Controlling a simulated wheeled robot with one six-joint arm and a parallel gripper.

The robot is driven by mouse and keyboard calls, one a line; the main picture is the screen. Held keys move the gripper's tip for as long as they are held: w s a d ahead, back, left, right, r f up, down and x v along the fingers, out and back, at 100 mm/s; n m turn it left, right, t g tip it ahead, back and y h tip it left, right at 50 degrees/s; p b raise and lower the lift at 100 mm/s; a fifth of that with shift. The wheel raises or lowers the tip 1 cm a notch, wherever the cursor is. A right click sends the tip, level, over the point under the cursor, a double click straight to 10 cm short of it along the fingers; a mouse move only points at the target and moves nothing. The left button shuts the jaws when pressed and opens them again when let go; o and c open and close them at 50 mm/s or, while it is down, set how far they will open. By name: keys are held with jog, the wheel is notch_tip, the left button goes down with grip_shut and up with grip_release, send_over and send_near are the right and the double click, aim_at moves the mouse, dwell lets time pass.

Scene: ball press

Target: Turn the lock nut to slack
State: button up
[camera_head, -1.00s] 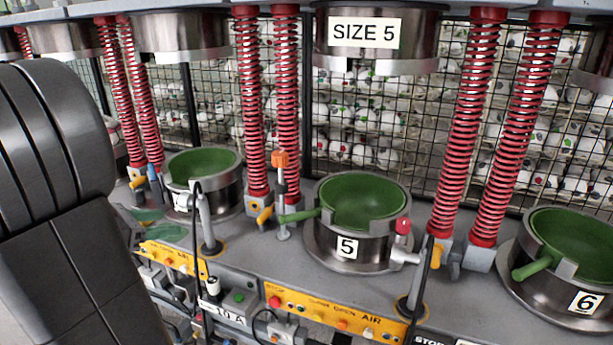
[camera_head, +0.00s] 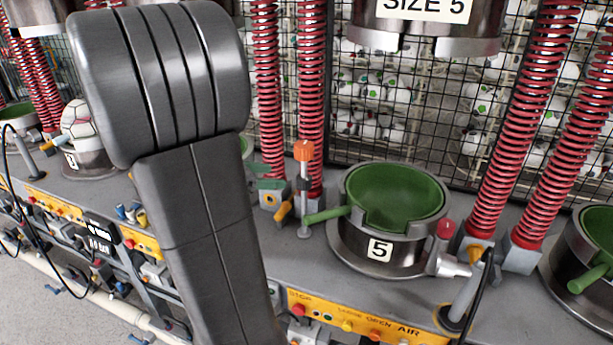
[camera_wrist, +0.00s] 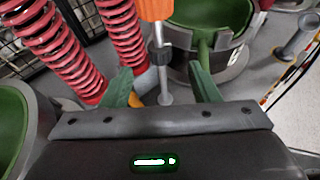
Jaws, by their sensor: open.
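The lock nut looks like the dark collar (camera_head: 303,184) on a thin upright post with an orange head (camera_head: 303,151), left of the size 5 mould. My gripper (camera_wrist: 161,70) has two green fingers spread apart and empty. The nut and post show between the fingertips, seemingly just beyond them; I cannot tell whether they touch. In the head view a green finger (camera_head: 271,185) shows just left of the post; my dark arm hides the rest.
The green-lined size 5 mould (camera_head: 394,197) stands right of the post, its green handle (camera_head: 327,215) reaching close to it. Red springs (camera_head: 311,90) rise behind. A yellow button panel (camera_head: 365,322) runs along the front edge. A yellow-handled valve (camera_head: 283,211) sits low beside the post.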

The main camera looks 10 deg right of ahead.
aim_at(301, 178)
jog(key=p+x, duration=0.1)
jog(key=x, duration=0.9)
jog(key=shift+w+d+f, duration=0.1)
jog(key=shift+d, duration=0.1)
jog(key=c, duration=1)
